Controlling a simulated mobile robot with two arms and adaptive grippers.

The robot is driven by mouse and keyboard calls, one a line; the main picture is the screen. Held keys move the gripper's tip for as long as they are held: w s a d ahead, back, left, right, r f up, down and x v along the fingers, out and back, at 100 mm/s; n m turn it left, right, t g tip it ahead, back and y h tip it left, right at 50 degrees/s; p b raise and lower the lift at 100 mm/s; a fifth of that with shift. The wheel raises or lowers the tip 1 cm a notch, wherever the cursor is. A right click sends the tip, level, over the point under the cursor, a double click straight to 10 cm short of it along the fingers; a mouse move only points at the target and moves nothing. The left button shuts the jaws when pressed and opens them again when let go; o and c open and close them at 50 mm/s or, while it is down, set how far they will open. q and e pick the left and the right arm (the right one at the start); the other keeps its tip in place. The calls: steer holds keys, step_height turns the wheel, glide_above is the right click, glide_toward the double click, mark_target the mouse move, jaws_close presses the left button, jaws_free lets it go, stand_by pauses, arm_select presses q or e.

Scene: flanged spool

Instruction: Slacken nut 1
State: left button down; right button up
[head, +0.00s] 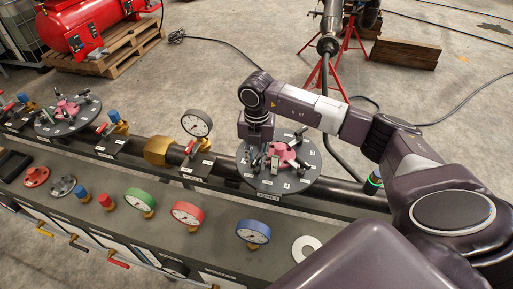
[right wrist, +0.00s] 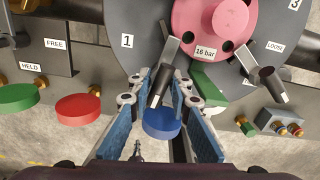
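The grey round flange (head: 300,180) with a pink centre (head: 283,152) sits on the pipe in the head view. In the right wrist view the pink centre (right wrist: 215,25) bears a "16 bar" label, and the flange (right wrist: 125,65) has a "1" label at left. A grey metal nut with a dark arm (right wrist: 160,85), right of that label, I take as nut 1. My right gripper (right wrist: 164,92) is open, its blue-padded fingers on either side of this nut's bar, with gaps visible. In the head view my right gripper (head: 258,150) is over the flange, partly hidden. My left gripper is not in view.
A second nut (right wrist: 268,82) is close at right. A blue gauge (head: 253,232), red gauge (head: 187,214) and green gauge (head: 140,200) stand along the bench front. A white-faced gauge (head: 197,123) rises left of the flange. Another flange (head: 75,127) is at far left.

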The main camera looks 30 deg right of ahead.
mark_target(257, 158)
steer(key=n+b, duration=0.1)
steer(key=n, duration=0.4)
steer(key=shift+f+n+b, duration=0.15)
steer(key=shift+n+b, duration=0.3)
steer(key=shift+n, duration=0.25)
steer(key=n+b, duration=0.1)
steer(key=n, duration=0.1)
steer(key=shift+n, duration=0.3)
steer(key=n+b, duration=0.2)
steer(key=n, duration=0.2)
steer(key=shift+n, duration=0.3)
steer(key=shift+r, duration=0.2)
steer(key=shift+m, duration=1.2)
step_height(257, 158, up, 7)
steer(key=p, duration=0.4)
steer(key=shift+p, duration=0.35)
